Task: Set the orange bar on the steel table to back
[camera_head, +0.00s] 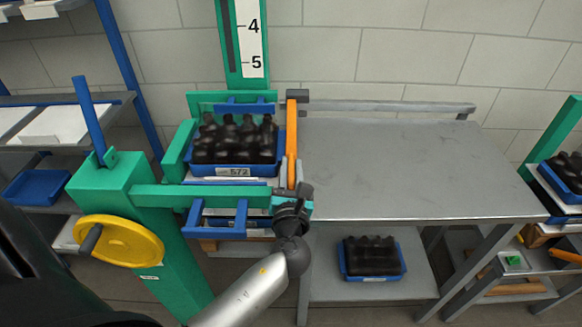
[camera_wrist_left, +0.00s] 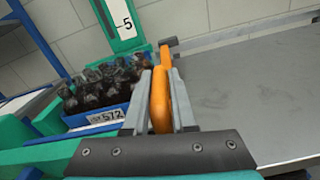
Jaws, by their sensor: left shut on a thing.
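The orange bar (camera_head: 291,135) stands along the left edge of the steel table (camera_head: 400,165), between the table and the green lift frame. Its far end meets a grey block at the table's back left corner. My left gripper (camera_head: 292,192) is at the near end of the bar. In the left wrist view the bar (camera_wrist_left: 164,95) runs between the two grey fingers of my left gripper (camera_wrist_left: 160,98), which are shut on it. The exact contact is partly hidden by the fingers. My right gripper is not in view.
A blue crate (camera_head: 235,171) of dark bottles, labelled 572, sits in the green frame (camera_head: 160,195) left of the bar. A yellow handwheel (camera_head: 120,241) is at its front. Another crate (camera_head: 372,277) is on the table's lower shelf. The tabletop is bare.

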